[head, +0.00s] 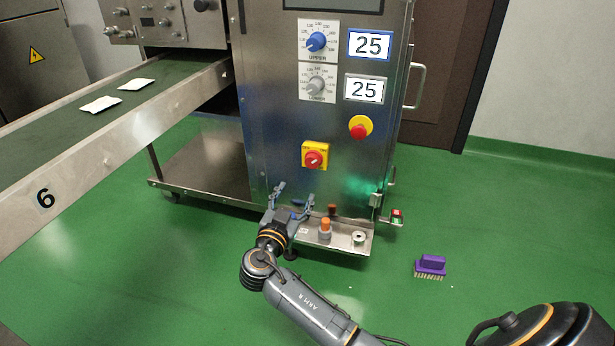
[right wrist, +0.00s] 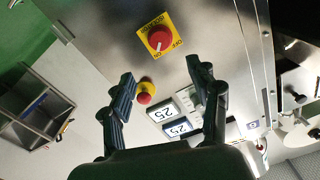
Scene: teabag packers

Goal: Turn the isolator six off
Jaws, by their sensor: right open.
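The isolator (head: 314,157) is a red rotary knob on a yellow square plate, on the front of the steel machine cabinet (head: 275,100). The conveyor joined to this machine carries a 6 (head: 45,198). In the right wrist view the isolator (right wrist: 158,36) is beyond the fingertips, and a white mark on its knob points toward the ON lettering. My right gripper (head: 293,196) is open and empty, below and left of the isolator in the head view, apart from it. Its spread fingers also show in the right wrist view (right wrist: 163,85). My left gripper is not in view.
A red emergency button on yellow (head: 360,127) sits above and right of the isolator. Two dials and two displays reading 25 are higher up. A small shelf (head: 345,240) with small items juts out below. A purple brush (head: 431,266) lies on the green floor.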

